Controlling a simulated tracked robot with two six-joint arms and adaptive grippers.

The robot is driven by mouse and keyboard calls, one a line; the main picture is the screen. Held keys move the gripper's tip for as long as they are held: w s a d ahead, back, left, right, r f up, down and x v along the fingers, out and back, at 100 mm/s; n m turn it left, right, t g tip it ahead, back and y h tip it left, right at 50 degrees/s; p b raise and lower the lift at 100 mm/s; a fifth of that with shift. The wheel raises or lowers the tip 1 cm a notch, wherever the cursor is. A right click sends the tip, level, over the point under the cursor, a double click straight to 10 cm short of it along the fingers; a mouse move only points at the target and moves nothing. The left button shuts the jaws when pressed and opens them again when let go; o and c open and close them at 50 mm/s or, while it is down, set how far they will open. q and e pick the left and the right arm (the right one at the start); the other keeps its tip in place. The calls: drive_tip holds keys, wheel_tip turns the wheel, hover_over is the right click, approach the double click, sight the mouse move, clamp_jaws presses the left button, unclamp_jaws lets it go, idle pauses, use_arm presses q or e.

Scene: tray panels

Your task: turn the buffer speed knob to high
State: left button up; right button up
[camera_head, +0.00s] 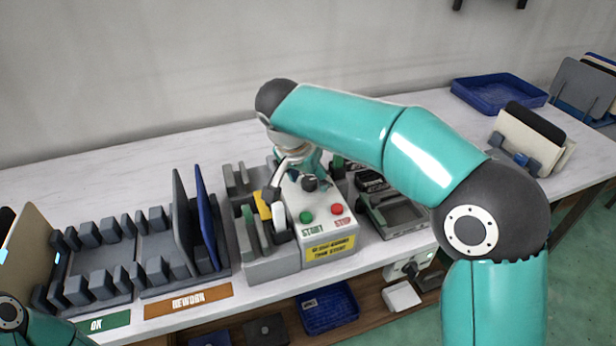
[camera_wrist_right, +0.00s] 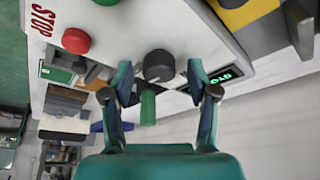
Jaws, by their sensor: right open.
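The dark round speed knob (camera_head: 310,184) sits on the top of the light grey control box (camera_head: 312,247), behind the green START button (camera_head: 306,216) and red STOP button (camera_head: 337,209). My right gripper (camera_head: 300,174) is over the back of the box, partly hidden by its own arm. In the right wrist view the knob (camera_wrist_right: 158,66) lies between the open fingers (camera_wrist_right: 160,82), with a gap on both sides. A green lit display (camera_wrist_right: 224,75) is partly hidden behind one finger. My left gripper is out of view; only part of my left arm shows at lower left.
A grey slotted holder with panels (camera_head: 270,265) stands left of the box. A dark grey tray (camera_head: 400,218) is at its right. Slotted racks (camera_head: 105,285) with upright panels stand further left. A blue tray (camera_head: 498,92) is at the back right. The back of the bench is clear.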

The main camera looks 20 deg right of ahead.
drive_tip(key=v, duration=1.2)
drive_tip(key=shift+f, duration=0.1)
